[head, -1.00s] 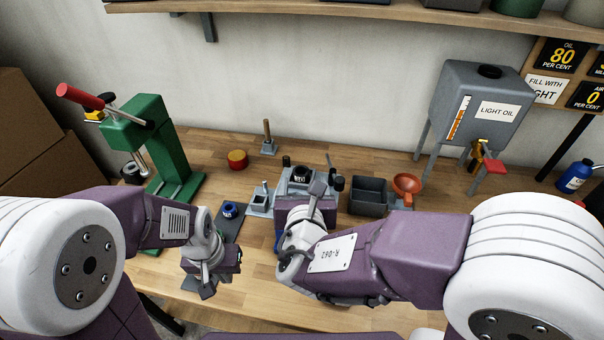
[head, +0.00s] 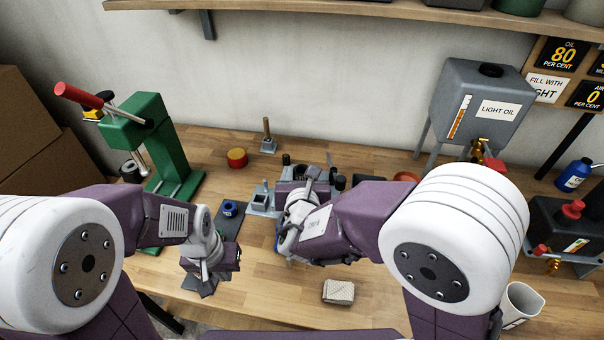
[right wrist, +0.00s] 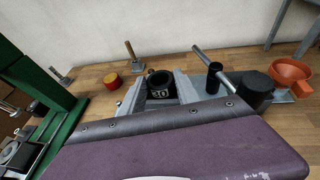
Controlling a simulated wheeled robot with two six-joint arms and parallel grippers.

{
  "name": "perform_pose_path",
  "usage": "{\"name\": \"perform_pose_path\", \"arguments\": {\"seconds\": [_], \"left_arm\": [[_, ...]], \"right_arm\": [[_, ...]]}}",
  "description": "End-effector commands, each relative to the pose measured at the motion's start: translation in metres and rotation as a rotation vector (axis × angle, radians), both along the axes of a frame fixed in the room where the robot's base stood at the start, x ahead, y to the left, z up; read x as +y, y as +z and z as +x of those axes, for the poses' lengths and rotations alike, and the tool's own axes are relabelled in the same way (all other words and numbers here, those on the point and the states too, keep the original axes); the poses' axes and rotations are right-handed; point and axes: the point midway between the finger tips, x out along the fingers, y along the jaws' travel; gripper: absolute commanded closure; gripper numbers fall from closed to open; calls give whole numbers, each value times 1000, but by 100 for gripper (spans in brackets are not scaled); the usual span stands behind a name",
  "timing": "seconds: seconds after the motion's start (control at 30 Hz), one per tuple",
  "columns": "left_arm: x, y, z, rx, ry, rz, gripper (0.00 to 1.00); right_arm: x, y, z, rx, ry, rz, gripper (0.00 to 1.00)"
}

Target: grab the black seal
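No part is plainly marked as the black seal. A black cup-shaped part marked 30 (right wrist: 160,85) sits in a grey metal fixture (right wrist: 128,104) in the right wrist view; in the head view my right arm covers much of that fixture. A dark ring-shaped part (head: 131,170) stands by the green press. My right gripper (head: 302,186) is over the fixture, its fingers too hidden to read. My left gripper (head: 207,286) hangs over the front of the bench, apart from the parts; its fingers are too small to read.
A blue ring (head: 229,208) lies on a dark mat left of the fixture. A red-brown round tin (head: 237,158) and an upright-handled tool (head: 268,136) stand behind. An orange funnel (right wrist: 291,72) is at right. A beige block (head: 338,291) and white cup (head: 520,304) lie at front right.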

Motion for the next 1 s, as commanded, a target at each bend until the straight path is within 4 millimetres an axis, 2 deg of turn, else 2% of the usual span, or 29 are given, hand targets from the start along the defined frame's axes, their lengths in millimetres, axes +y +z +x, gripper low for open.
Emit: {"name": "perform_pose_path", "arguments": {"seconds": [0.27, 0.37, 0.53, 0.8, 1.0], "left_arm": [[0, 1, 0, 0, 0, 0, 100], [0, 4, 0, 0, 0, 0, 100], [0, 11, 0, 0, 0, 0, 100], [0, 4, 0, 0, 0, 0, 100], [0, 4, 0, 0, 0, 0, 100]], "right_arm": [[0, 4, 0, -1, 0, 1, 100], [0, 16, 0, -4, -1, 3, 100], [-1, 48, 0, -4, 0, 5, 100], [-69, 82, -2, -6, -8, 5, 100], [-105, 103, -4, -4, -6, 2, 100]]}}
